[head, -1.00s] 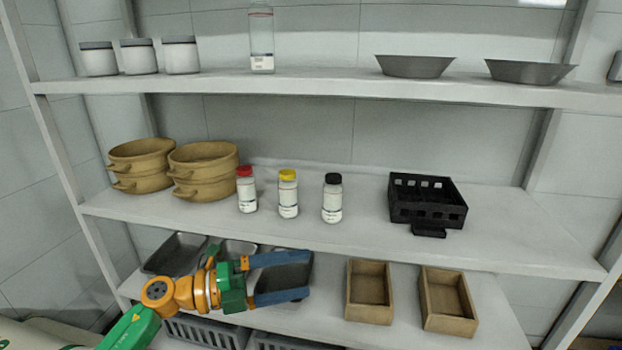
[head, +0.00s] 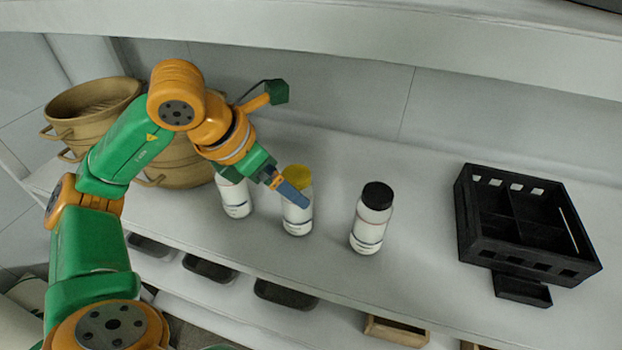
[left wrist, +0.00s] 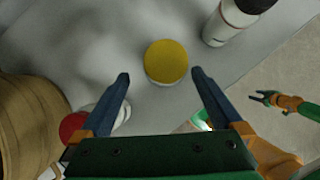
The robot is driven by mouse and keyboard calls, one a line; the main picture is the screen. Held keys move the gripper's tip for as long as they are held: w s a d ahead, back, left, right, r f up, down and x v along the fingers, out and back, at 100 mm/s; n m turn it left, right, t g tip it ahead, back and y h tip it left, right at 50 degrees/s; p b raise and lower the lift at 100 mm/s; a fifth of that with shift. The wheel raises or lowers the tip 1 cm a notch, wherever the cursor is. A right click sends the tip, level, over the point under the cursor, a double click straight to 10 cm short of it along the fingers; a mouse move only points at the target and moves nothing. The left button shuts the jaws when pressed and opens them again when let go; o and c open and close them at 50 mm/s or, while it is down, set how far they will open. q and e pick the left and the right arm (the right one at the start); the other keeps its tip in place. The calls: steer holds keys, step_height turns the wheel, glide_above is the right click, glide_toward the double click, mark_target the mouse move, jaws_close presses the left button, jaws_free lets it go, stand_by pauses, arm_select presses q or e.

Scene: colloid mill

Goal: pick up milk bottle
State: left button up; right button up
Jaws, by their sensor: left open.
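Three white bottles stand upright on the middle shelf: one with a yellow cap (head: 298,220), one with a black cap (head: 370,230) and one with a red cap (head: 235,200). I cannot tell from the labels which holds milk. My left gripper (head: 290,195) is open at the yellow-capped bottle, partly covering it in the head view. In the left wrist view, the yellow cap (left wrist: 167,60) lies between and slightly beyond the fingertips (left wrist: 160,77), apart from both. My right gripper (left wrist: 262,97) shows small at the right of that view, its fingers spread and empty.
Tan stacked pots (head: 90,108) stand left, partly behind my left arm. A black divided crate (head: 530,262) stands right. The upper shelf (head: 350,35) overhangs. Trays (head: 285,295) and a wooden box (head: 397,332) sit below. Shelf space between the black-capped bottle and crate is clear.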

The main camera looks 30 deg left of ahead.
arm_select(q)
steer(key=x, duration=0.2)
steer(key=p+x, duration=0.1)
steer(key=x, duration=0.1)
steer(key=d+x, duration=0.1)
steer(key=x, duration=0.1)
steer(key=shift+w+f, duration=0.15)
steer(key=shift+w, duration=0.05)
steer(key=shift+w+f, duration=0.1)
steer(key=shift+w, duration=0.1)
steer(key=shift+s+d, duration=0.1)
steer(key=shift+s, duration=0.05)
steer(key=c, duration=0.6)
jaws_close()
